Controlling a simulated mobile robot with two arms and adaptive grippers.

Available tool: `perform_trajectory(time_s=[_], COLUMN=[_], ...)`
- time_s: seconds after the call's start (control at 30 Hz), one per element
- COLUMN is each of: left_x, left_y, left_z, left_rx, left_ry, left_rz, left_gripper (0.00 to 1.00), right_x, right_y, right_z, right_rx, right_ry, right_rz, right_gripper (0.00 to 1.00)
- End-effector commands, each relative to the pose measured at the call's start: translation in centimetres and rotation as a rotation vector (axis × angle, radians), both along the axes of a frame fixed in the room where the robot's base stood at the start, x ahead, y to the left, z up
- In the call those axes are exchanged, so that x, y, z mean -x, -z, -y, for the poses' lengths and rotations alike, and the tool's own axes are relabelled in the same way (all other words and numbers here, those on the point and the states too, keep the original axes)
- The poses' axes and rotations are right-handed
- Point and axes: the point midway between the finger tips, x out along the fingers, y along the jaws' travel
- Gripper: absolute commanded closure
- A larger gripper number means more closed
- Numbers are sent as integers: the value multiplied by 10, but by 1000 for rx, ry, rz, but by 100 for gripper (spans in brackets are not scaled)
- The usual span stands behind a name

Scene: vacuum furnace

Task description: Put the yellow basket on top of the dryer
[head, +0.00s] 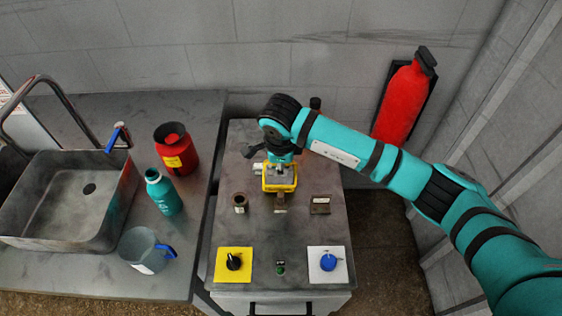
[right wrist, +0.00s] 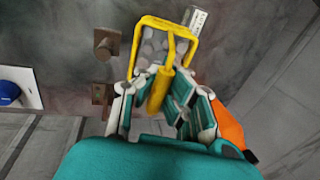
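The yellow basket (head: 283,187) is at the middle of the grey dryer top (head: 315,235), below my right gripper (head: 279,168). In the right wrist view the basket (right wrist: 180,24) shows its yellow rim and a thick yellow handle (right wrist: 158,92). Grey, rounded shapes show inside the rim. The fingers of my right gripper (right wrist: 163,104) stand apart on either side of the handle, with a gap visible. Whether the basket's underside rests flat on the top is hidden. My left gripper is in neither view.
Small brown fixtures (head: 320,205) stand near the basket. A black knob (head: 234,261) and a blue knob (head: 328,262) are at the front. Left is a counter with a sink (head: 70,200), red canister (head: 176,150), teal bottle (head: 162,192) and jug (head: 141,249). A fire extinguisher (head: 402,100) hangs behind.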

Motion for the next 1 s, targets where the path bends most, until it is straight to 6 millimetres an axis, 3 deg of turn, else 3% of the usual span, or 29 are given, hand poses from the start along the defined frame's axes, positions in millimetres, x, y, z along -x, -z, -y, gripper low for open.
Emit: perform_trajectory(time_s=[0.07, 0.27, 0.6, 0.77, 1.0], left_x=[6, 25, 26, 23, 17], left_y=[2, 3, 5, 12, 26], left_z=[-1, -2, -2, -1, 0], left_rx=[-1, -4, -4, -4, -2], left_ry=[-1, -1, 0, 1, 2], left_rz=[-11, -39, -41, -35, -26], left_gripper=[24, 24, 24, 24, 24], right_x=[0, 0, 0, 5, 17], right_y=[3, 2, -3, -24, -75], right_z=[2, 2, 1, 1, 1], right_rx=[5, 3, 1, 1, 2], right_ry=[3, 3, 2, 1, 1], right_rz=[-3, -2, 0, 4, 5], right_gripper=[98, 72, 71, 71, 71])
